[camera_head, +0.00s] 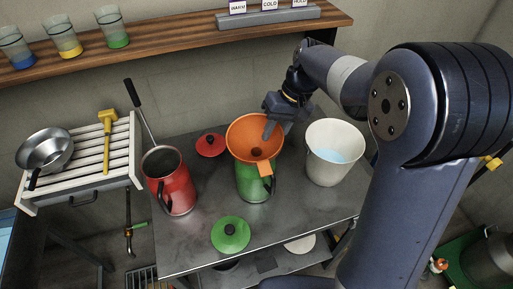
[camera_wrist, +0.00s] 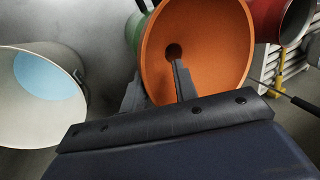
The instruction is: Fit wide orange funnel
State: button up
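The wide orange funnel (camera_head: 243,131) sits upright on the mouth of the green can (camera_head: 254,183), its orange tab facing the front right. In the wrist view the funnel (camera_wrist: 215,45) shows its dark central hole, with a bit of the green can (camera_wrist: 136,30) behind it. My gripper (camera_head: 277,127) is at the funnel's right rim. In the wrist view my gripper (camera_wrist: 158,88) straddles the rim, one finger inside the bowl and one outside. The fingers are apart with visible room between them. The funnel's spout is hidden.
A red can (camera_head: 174,188) with a ladle stands left; a white bucket (camera_head: 325,168) with pale blue contents stands right. A green lid (camera_head: 230,234) lies in front and a red lid (camera_head: 210,145) behind. A slatted rack (camera_head: 75,183) holds a pan and a yellow mallet.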

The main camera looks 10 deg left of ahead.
jog(key=shift+c, duration=0.3)
grip_shut()
jog(key=shift+r, duration=0.1)
